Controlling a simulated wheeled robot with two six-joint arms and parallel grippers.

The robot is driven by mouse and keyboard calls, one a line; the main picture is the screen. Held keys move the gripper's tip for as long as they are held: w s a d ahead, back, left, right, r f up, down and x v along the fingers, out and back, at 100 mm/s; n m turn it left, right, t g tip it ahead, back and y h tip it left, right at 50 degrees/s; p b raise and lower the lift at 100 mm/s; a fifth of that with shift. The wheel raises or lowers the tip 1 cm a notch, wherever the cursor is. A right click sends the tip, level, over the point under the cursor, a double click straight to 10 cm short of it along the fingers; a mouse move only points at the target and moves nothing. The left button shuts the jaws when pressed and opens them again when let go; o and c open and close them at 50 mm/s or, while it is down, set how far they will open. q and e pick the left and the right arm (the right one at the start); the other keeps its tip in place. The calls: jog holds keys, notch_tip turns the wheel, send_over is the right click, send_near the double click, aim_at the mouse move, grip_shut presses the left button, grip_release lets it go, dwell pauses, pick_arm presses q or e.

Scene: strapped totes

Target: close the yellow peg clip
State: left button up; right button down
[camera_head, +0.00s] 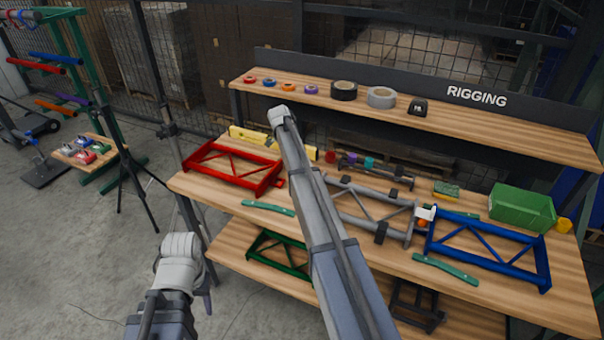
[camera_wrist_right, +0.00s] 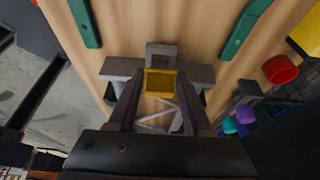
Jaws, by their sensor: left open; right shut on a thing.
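The yellow peg clip (camera_wrist_right: 160,84) shows in the right wrist view, on the left end of the grey frame (camera_wrist_right: 190,74). My right gripper (camera_wrist_right: 160,95) is shut on the clip, with one dark finger at each side. Whether the clip is fully closed cannot be told. In the head view my right arm hides the clip and this gripper. The grey frame (camera_head: 375,212) lies on the bench between the red frame (camera_head: 230,165) and the blue frame (camera_head: 490,250). My left gripper (camera_head: 207,300) is open, low at the left, clear of the bench and partly hidden by its arm.
The wooden bench (camera_head: 205,190) also carries green strips (camera_head: 445,270), a green bin (camera_head: 522,208) and a sponge (camera_head: 446,190). A shelf (camera_head: 470,125) with tape rolls stands behind. A green frame (camera_head: 280,255) lies on the lower shelf.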

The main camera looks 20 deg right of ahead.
jog(key=shift+c, duration=2.4)
grip_release()
jog(key=p+v, duration=0.7)
jog(key=shift+r, duration=0.4)
jog(key=shift+a, duration=0.1)
